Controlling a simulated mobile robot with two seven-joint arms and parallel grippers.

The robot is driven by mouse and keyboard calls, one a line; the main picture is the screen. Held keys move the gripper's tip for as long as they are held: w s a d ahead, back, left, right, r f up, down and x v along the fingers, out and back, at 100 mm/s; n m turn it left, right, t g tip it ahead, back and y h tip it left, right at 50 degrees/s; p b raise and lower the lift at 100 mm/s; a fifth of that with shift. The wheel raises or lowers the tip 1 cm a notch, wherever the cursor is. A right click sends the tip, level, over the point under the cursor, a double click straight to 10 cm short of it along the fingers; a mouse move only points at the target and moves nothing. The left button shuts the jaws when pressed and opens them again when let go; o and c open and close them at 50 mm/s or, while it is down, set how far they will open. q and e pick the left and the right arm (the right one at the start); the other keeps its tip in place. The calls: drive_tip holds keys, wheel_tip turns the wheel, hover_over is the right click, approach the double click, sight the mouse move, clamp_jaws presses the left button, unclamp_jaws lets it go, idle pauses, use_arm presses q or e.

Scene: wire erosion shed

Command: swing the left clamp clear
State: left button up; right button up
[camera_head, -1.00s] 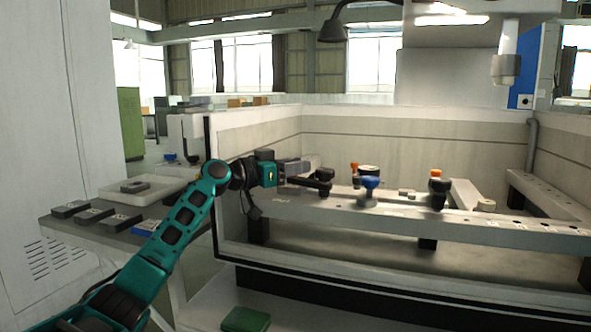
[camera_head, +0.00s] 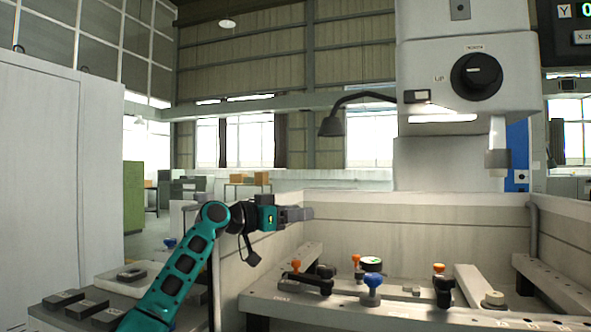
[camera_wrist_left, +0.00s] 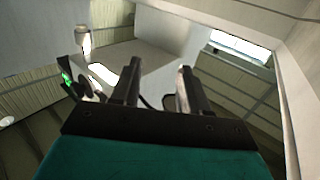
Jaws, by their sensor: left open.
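The left clamp (camera_head: 308,282) is a black bar on the pale front rail, with an orange knob (camera_head: 296,265) near its left end and a dark knob (camera_head: 325,271) near its right end. The bar lies roughly along the rail. My left gripper (camera_head: 308,213) is above the clamp, pointing right, apart from it and empty. In the left wrist view its two fingers (camera_wrist_left: 158,85) stand apart with nothing between them; the clamp is not seen there. My right gripper is not in view.
A blue-knobbed part (camera_head: 372,283), a round white-topped part (camera_head: 371,264) and a second black clamp (camera_head: 443,288) with an orange knob stand further right on the rail. The tank wall (camera_head: 420,218) rises behind. A lamp (camera_head: 331,126) and the machine head (camera_head: 465,75) hang above.

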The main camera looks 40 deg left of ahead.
use_arm(q)
wheel_tip(320, 180, up, 9)
drive_tip(key=p, duration=0.2)
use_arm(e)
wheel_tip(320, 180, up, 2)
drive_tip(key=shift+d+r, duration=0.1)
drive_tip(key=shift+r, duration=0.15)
